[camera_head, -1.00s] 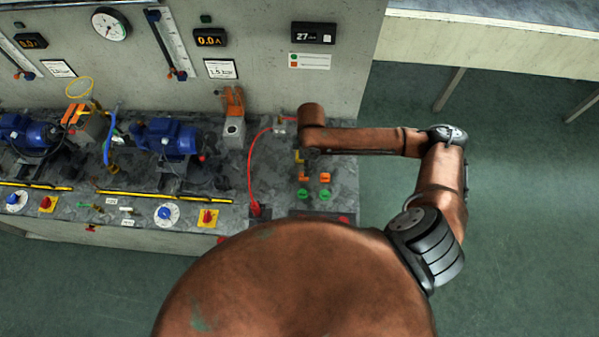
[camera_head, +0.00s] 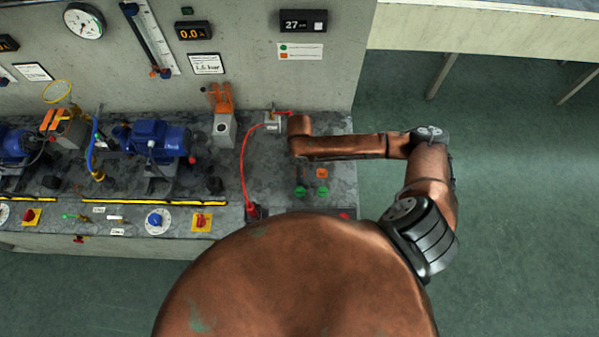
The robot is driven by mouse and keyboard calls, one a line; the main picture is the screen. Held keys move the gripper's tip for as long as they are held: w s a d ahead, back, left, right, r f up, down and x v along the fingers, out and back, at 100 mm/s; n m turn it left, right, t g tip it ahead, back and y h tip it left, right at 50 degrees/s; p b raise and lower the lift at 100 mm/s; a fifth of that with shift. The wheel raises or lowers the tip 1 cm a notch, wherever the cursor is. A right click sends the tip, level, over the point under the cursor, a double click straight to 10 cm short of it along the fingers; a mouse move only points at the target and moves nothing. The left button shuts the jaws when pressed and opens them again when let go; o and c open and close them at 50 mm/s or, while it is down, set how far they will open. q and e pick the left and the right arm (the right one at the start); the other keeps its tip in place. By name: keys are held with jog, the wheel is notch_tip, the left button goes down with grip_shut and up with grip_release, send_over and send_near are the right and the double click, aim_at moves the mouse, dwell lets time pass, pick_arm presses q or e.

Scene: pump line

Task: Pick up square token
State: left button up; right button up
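An orange square token (camera_head: 322,173) lies flat on the right part of the bench top, behind two round green tokens, one on the left (camera_head: 300,191) and one on the right (camera_head: 327,191). My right arm comes in from the right, and its wrist end is above the bench, just behind and left of the orange square. The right gripper is hidden beneath that wrist, so its fingers and anything in them do not show. Something small and dark shows below the wrist, left of the orange square; I cannot tell what it is. My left arm and gripper are out of view.
A red cable (camera_head: 244,165) curves over the bench left of the tokens. A grey block with an orange top (camera_head: 224,127) and a blue motor (camera_head: 155,138) stand further left. The wall panel (camera_head: 300,85) rises behind. Open floor (camera_head: 500,220) lies right.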

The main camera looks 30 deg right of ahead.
jog(key=shift+f, duration=0.25)
grip_shut()
jog(key=shift+r, duration=0.15)
